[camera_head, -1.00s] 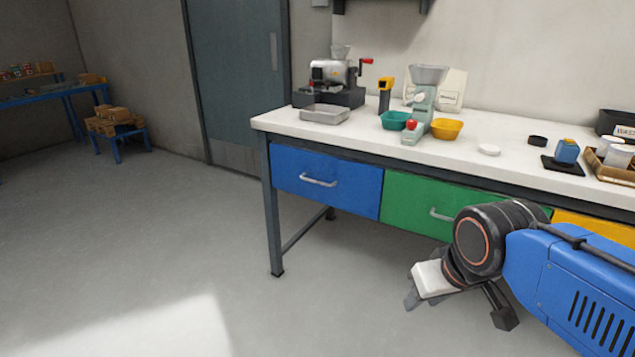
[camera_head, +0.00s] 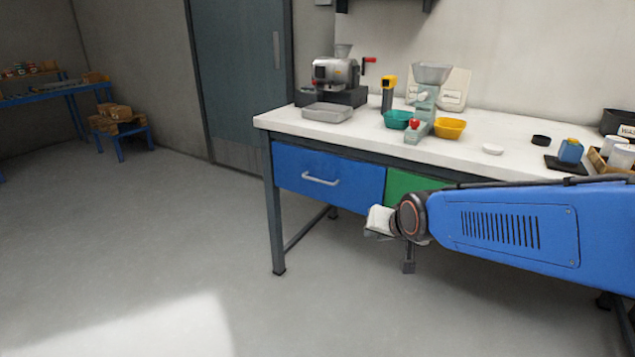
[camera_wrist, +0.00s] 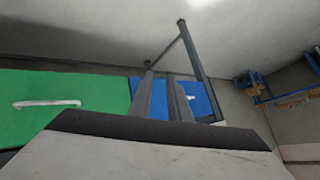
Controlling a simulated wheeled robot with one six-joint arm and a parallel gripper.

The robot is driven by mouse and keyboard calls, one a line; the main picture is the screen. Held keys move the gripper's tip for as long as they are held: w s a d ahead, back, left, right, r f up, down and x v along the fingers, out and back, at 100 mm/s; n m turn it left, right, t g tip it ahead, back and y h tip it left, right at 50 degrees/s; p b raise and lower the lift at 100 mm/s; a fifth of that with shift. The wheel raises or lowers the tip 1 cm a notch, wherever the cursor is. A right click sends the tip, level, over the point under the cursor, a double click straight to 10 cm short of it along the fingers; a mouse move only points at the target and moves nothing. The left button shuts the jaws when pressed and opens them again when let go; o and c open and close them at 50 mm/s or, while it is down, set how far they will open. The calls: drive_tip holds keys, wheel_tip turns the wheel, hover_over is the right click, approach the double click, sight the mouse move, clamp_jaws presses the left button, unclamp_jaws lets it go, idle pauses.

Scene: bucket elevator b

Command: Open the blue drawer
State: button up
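The blue drawer (camera_head: 345,190) is at the left end of the workbench, with its front flush and closed. Its light bar handle (camera_head: 321,180) runs across the upper middle of the front. My gripper (camera_head: 372,228) is in front of the bench, below and right of the blue drawer's handle, and apart from it. In the wrist view, two grey fingers of my gripper (camera_wrist: 160,80) stand apart with nothing between them. The blue drawer (camera_wrist: 205,104) shows behind and right of the fingers, with its handle (camera_wrist: 192,97) just right of them.
A green drawer (camera_head: 405,184) adjoins on the right, partly hidden by my arm; its handle (camera_wrist: 47,104) shows in the wrist view. The white worktop (camera_head: 385,142) carries a grinder (camera_head: 335,72), bowls and a scale. A table leg (camera_head: 270,215) stands left; the floor in front is clear.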

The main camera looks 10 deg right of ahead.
drive_tip(key=w+a+f+m+t, duration=0.1)
drive_tip(key=w+f+m+t, duration=0.1)
drive_tip(key=w, duration=0.6)
drive_tip(key=w+a+f+m+t, duration=0.1)
drive_tip(key=w+a+m+t, duration=0.15)
drive_tip(key=w, duration=0.65)
drive_tip(key=m+t, duration=0.6)
drive_tip(key=m, duration=0.1)
approach(317, 180)
drive_tip(key=shift+y, duration=0.3)
drive_tip(key=w, duration=0.7)
drive_tip(key=w+r, duration=0.1)
drive_tip(key=w, duration=0.2)
drive_tip(key=shift+w, duration=0.15)
drive_tip(key=shift+f, duration=0.1)
clamp_jaws()
